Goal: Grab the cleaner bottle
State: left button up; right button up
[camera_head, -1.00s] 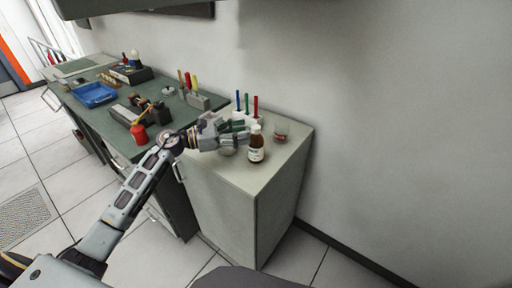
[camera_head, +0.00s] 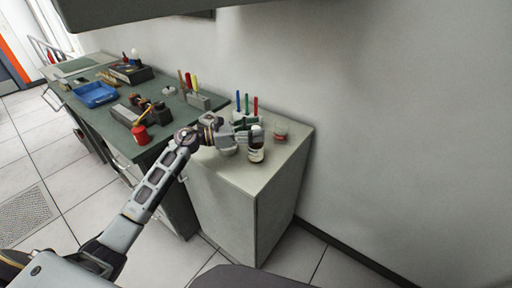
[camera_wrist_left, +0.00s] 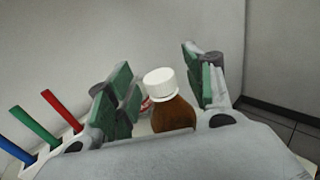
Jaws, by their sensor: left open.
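The cleaner bottle looks to be the brown bottle with a white cap and a pale label (camera_head: 256,153), upright on the light cabinet top near its front edge. In the left wrist view the brown bottle (camera_wrist_left: 173,115) stands between the green-padded fingers. My left gripper (camera_head: 250,134) is open at the bottle's upper part, one finger on each side; in the left wrist view the left gripper (camera_wrist_left: 163,80) shows gaps beside the cap. The gripper hides part of the bottle in the head view. My right gripper is not in view.
Blue, green and red pens in a white holder (camera_head: 247,116) stand behind the gripper. A small jar with red in it (camera_head: 281,133) is right of the bottle. A round pale object (camera_head: 229,149) sits under my wrist. A red can (camera_head: 140,133) stands on the green bench.

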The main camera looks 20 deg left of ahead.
pick_arm(q)
jog(key=shift+w+d, duration=0.2)
jog(key=shift+d, duration=0.05)
jog(key=shift+c, duration=0.2)
grip_shut()
dwell(0.3)
